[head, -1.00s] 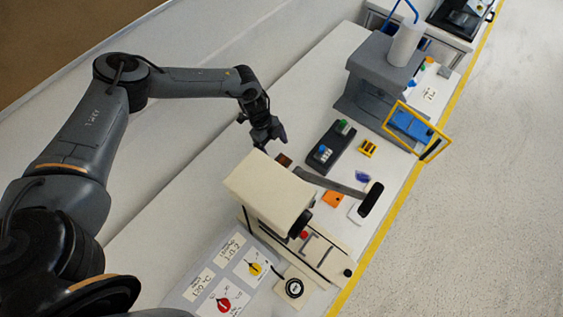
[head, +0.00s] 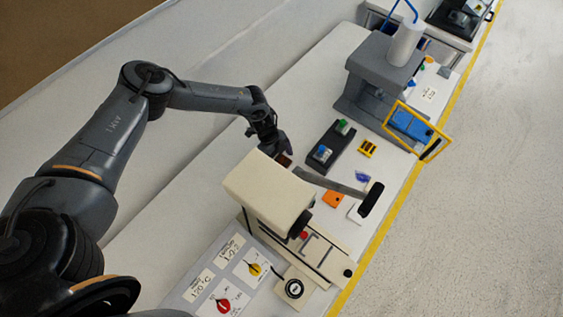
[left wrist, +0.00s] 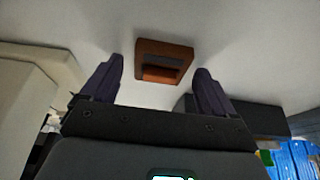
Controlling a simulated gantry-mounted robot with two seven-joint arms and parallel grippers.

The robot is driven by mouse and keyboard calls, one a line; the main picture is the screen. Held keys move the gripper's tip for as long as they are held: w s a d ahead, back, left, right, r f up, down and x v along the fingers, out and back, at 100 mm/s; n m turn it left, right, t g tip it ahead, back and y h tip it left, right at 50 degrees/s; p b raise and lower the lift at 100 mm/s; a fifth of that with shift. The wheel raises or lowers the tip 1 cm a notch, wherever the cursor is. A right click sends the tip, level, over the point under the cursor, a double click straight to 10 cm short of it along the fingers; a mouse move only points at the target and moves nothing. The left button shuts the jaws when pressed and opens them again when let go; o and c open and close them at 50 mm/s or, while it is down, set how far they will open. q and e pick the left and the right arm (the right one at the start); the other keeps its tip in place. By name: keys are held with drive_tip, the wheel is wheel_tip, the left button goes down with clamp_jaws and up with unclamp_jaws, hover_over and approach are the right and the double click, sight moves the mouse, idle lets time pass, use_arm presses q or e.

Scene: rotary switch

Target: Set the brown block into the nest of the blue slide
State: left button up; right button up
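The brown block (head: 284,160) lies on the white table behind the beige press, partly hidden in the head view. The left wrist view shows the brown block (left wrist: 164,62) whole, with a recess in its near face. My left gripper (head: 277,147) is beside it in the head view. In the left wrist view my left gripper (left wrist: 158,85) is open, its two dark fingers apart, with the block ahead between them and not gripped. The blue slide (head: 410,124) sits inside a yellow frame at the grey machine; its nest is too small to make out. My right gripper is not in view.
The beige press (head: 268,195) with a long lever (head: 332,182) stands close to my left gripper. A dark rack (head: 333,147) with blue and green pieces is to its right. A yellow piece (head: 367,149) and orange piece (head: 332,199) lie on the table.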

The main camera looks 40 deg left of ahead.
use_arm(q)
drive_tip(key=c, duration=1.1)
